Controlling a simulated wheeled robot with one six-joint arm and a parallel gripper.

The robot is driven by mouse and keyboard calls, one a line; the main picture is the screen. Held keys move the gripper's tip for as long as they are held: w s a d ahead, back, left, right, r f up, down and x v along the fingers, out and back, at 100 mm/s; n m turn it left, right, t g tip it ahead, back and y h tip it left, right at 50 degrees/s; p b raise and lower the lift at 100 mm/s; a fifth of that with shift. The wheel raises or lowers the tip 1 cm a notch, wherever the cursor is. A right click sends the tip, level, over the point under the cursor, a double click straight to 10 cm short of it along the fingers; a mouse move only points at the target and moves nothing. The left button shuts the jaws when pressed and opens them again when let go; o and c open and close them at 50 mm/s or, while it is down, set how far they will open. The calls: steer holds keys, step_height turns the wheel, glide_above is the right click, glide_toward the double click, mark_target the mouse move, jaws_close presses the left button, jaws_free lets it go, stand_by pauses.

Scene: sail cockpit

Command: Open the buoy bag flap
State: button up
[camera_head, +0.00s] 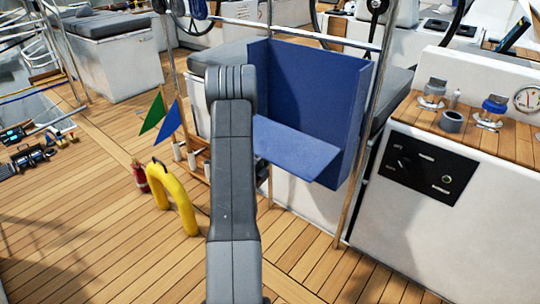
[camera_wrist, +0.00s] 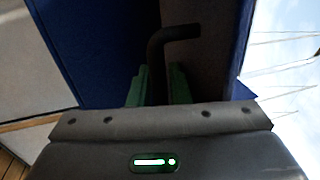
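The blue buoy bag (camera_head: 345,110) hangs on the steel rails right of my arm, its tall walls upright. A blue flap panel (camera_head: 298,150) juts outward from its lower front, sloping down a little. In the head view my arm hides my gripper and part of the bag's left side. In the wrist view my gripper's green fingers (camera_wrist: 158,88) stand close on either side of a dark bent handle (camera_wrist: 172,36). They appear shut on it, though the fingertips are partly hidden. Blue panels (camera_wrist: 85,50) show on both sides of the handle.
A steel post (camera_head: 372,110) runs by the bag. A white console (camera_head: 440,235) stands right. Open deck lies at lower left.

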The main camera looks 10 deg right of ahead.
jaws_close()
step_height(320, 180, up, 2)
steer(key=shift+s+a+p, duration=0.1)
steer(key=shift+p, duration=1.15)
steer(key=shift+a+r+g+y+p, duration=0.1)
steer(key=shift+r+g+y+p, duration=0.25)
steer(key=shift+p, duration=0.45)
steer(key=shift+f, duration=0.2)
jaws_free()
